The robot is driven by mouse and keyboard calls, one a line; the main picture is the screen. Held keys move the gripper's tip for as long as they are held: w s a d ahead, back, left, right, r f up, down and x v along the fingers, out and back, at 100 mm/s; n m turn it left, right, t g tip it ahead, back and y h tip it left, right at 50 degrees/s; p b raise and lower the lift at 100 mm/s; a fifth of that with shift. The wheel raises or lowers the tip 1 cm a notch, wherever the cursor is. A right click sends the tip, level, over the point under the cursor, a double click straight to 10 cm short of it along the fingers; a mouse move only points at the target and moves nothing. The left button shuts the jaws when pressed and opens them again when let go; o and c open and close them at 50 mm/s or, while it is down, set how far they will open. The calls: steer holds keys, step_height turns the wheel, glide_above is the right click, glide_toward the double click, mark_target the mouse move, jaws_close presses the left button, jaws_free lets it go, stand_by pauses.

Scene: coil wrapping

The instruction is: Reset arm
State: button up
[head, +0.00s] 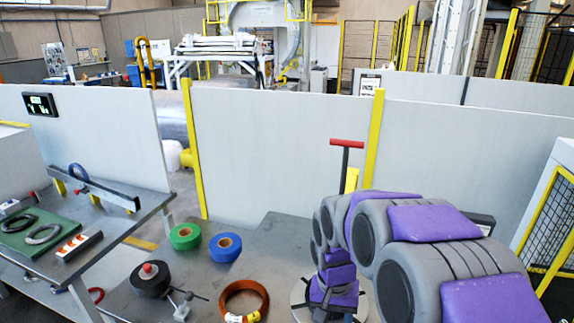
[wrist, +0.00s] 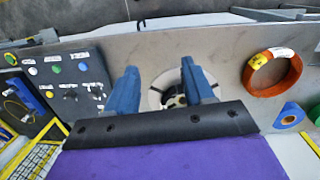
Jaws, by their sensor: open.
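My gripper (wrist: 160,82) shows in the wrist view as two blue fingers, apart with nothing held between them. It points down over a round pale disc (wrist: 155,98) with a dark centre on the grey table. In the head view my grey and purple arm arches over the right side and bends down to this table; the fingers cannot be made out there. An orange-brown coil (head: 244,301) with a yellow tag lies left of the arm. It also shows in the wrist view (wrist: 272,72), right of the fingers and clear of them.
A green roll (head: 185,237) and a blue roll (head: 226,247) lie on the table. A black roll (head: 150,279) with a red knob is nearer. A side bench (head: 120,200) holds rings on a green mat (head: 38,238). White panels (head: 275,150) stand behind. A red-topped T-handle (head: 347,143) rises behind the arm.

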steer(key=s+d+r+n, duration=0.1)
steer(key=s+d+r, duration=0.1)
steer(key=s, duration=1.1)
steer(key=s+d+r+n, duration=0.1)
steer(key=s+r, duration=0.1)
steer(key=s, duration=1.1)
steer(key=shift+d+n+g+y, duration=0.3)
steer(key=shift+d+n+g, duration=0.1)
